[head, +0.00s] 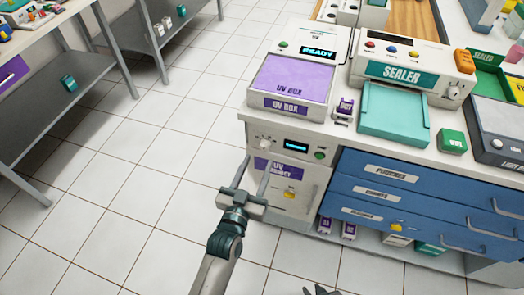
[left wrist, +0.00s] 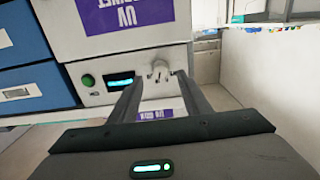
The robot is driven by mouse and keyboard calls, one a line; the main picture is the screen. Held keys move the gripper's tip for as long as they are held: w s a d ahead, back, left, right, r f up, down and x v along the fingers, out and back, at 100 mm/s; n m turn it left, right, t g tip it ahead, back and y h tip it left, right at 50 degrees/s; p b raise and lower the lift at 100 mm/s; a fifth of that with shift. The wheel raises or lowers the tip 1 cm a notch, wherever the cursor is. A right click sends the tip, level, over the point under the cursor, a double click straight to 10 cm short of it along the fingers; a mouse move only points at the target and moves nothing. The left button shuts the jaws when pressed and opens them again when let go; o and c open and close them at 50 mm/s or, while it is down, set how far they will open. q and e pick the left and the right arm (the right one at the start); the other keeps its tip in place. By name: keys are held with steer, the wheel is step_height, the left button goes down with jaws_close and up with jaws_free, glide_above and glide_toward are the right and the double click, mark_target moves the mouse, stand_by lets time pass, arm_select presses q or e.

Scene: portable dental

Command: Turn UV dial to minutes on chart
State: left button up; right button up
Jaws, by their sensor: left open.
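The UV cabinet (head: 308,178) is a pale unit with a purple label under the counter's left end. Its small pale dial (head: 264,142) sits left of a lit display (head: 296,145) and a green button (head: 320,155). My left gripper (head: 259,165) is open in front of the cabinet, just below the dial in the head view. In the left wrist view, which is upside down, the dial (left wrist: 160,72) shows between the open fingertips (left wrist: 158,82); contact cannot be told. A dark tip of my right gripper (head: 320,290) shows at the bottom edge. I cannot make out a chart.
The UV box (head: 290,80), with a READY display, stands on the counter above the cabinet. Blue drawers (head: 400,190) with protruding handles adjoin the cabinet. The tiled floor at left is clear.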

mark_target(263, 149)
arm_select(q)
steer(key=shift+x, duration=2.65)
steer(key=c, duration=1)
